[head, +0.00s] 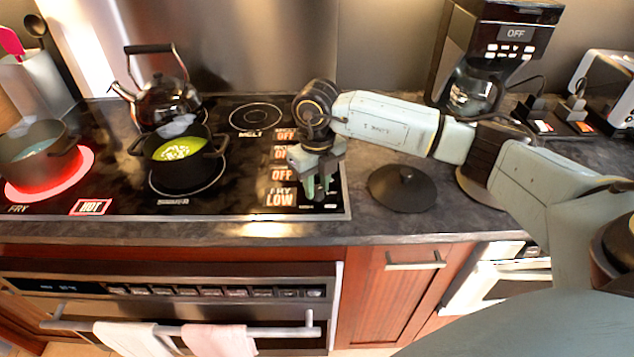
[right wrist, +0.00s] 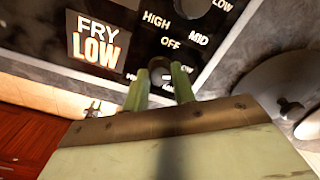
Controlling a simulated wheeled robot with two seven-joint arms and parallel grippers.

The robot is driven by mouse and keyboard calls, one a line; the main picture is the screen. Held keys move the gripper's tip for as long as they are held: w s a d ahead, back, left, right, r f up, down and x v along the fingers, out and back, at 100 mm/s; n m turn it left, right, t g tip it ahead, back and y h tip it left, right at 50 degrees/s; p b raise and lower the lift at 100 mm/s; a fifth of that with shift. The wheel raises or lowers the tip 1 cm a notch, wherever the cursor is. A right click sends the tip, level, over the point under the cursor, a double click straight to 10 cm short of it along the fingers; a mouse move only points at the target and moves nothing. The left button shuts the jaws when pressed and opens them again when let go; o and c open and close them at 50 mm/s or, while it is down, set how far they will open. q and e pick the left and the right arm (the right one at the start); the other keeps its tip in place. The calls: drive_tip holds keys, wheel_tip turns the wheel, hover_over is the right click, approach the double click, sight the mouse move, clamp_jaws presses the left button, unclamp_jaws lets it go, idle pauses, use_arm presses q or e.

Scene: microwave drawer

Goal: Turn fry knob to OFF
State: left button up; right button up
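The fry knob (right wrist: 160,66) is a small dark knob at the front right corner of the black cooktop. In the right wrist view it sits between the tips of my right gripper (right wrist: 161,78), whose two green fingers are close on either side of it and appear to grip it. An OFF label is printed just beyond the knob. The fry display (right wrist: 99,43) reads FRY LOW, and it also shows in the head view (head: 280,197). In the head view my right gripper (head: 318,188) points down beside this display and hides the knob. My left gripper is out of view.
A pot of green soup (head: 182,157), a kettle (head: 168,98) and another pot (head: 38,150) on a glowing red burner (head: 85,165) stand on the cooktop. A dark lid (head: 402,188) lies on the counter right of my gripper. A coffee maker (head: 480,60) stands behind.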

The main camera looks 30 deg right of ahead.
drive_tip(key=c, duration=0.4)
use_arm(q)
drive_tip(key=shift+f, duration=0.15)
use_arm(e)
drive_tip(key=shift+n, duration=0.3)
drive_tip(key=n+b, duration=0.1)
drive_tip(key=n, duration=0.2)
drive_tip(key=shift+n+b, duration=0.3)
drive_tip(key=shift+b, duration=0.1)
drive_tip(key=n+b, duration=0.1)
drive_tip(key=n, duration=0.3)
drive_tip(key=shift+n+b, duration=0.3)
drive_tip(key=shift+b, duration=0.1)
drive_tip(key=shift+n+b, duration=0.3)
drive_tip(key=shift+n, duration=0.5)
drive_tip(key=shift+n+b, duration=0.35)
drive_tip(key=shift+n, duration=0.65)
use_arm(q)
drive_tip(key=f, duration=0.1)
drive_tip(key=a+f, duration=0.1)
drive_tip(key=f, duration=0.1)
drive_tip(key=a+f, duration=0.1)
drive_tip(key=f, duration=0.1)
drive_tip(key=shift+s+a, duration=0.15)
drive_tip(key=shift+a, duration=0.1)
use_arm(e)
drive_tip(key=shift+n, duration=0.6)
